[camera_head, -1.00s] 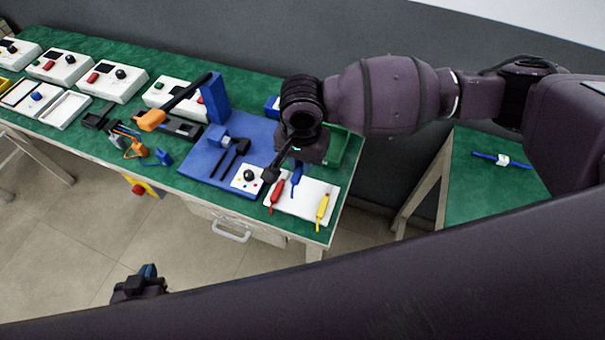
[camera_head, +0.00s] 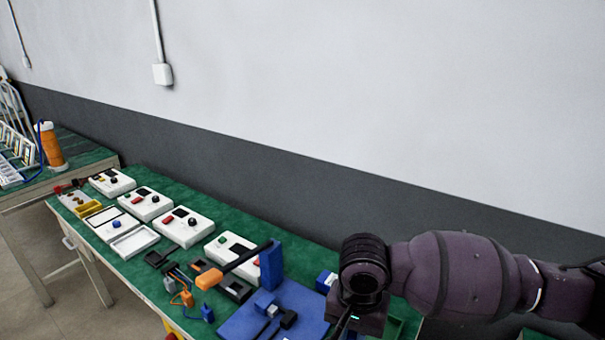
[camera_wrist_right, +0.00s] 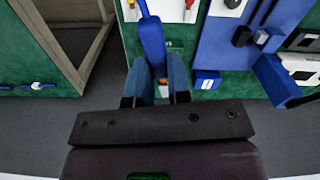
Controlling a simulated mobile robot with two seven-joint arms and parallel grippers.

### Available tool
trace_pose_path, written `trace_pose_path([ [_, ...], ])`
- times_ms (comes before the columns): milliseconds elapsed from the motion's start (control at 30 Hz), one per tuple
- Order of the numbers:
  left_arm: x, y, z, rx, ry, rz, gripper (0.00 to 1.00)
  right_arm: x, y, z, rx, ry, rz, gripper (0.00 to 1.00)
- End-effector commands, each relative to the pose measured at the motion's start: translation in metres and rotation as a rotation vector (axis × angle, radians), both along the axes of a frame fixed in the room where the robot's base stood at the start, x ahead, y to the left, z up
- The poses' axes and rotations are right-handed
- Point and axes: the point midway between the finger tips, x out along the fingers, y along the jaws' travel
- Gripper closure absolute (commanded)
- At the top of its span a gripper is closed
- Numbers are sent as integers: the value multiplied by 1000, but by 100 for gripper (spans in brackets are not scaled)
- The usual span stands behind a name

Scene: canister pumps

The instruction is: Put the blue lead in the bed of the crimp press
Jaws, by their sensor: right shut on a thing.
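In the right wrist view, my right gripper (camera_wrist_right: 161,80) is shut on the blue lead (camera_wrist_right: 151,38), which extends up the picture from between the fingers. In the head view, my right wrist is at the bottom, and the fingers and lead are not clearly visible. The crimp press (camera_head: 271,265) is blue, with an upright column and a lever ending in an orange handle (camera_head: 209,278). Its blue base (camera_head: 240,325) carries a small blue block (camera_head: 267,303) and dark parts; the picture edge cuts it off. It also shows in the right wrist view (camera_wrist_right: 218,45). My left gripper is out of view.
Several white boxes with knobs (camera_head: 183,228) line the green bench. Loose connectors with orange and blue parts (camera_head: 186,297) lie left of the press. In the wrist view, a red lead (camera_wrist_right: 189,4) lies on a white tray (camera_wrist_right: 175,14). A wall stands behind the bench.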

Motion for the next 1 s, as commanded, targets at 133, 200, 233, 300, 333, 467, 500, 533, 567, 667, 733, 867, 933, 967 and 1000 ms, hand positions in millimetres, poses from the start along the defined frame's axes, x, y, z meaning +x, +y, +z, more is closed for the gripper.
trace_pose_path([
  [133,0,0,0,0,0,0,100,7,-6,7,9,-2,185,100],
  [200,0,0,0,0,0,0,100,12,-14,10,11,-5,262,100],
  [233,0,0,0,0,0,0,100,14,-18,12,13,-6,295,100],
  [300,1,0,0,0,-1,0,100,20,-30,15,16,-7,362,100],
  [333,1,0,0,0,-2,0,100,22,-35,17,18,-7,389,100],
  [467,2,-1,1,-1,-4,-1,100,34,-68,23,16,-12,462,100],
  [500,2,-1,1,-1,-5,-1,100,37,-78,25,15,-14,463,100],
  [533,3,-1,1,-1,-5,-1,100,39,-86,26,13,-14,456,100],
  [567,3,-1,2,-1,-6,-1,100,40,-92,27,13,-15,446,100],
  [667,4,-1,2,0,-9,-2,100,42,-108,27,6,-13,408,100],
  [733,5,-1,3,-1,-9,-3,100,42,-115,26,3,-10,395,100],
  [867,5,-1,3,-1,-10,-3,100,41,-117,24,1,-6,390,100],
  [933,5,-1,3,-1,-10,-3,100,40,-117,24,1,-6,390,100],
  [967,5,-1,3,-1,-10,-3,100,41,-117,24,1,-6,390,100],
  [1000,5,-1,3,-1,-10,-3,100,41,-117,24,1,-6,390,100],
])
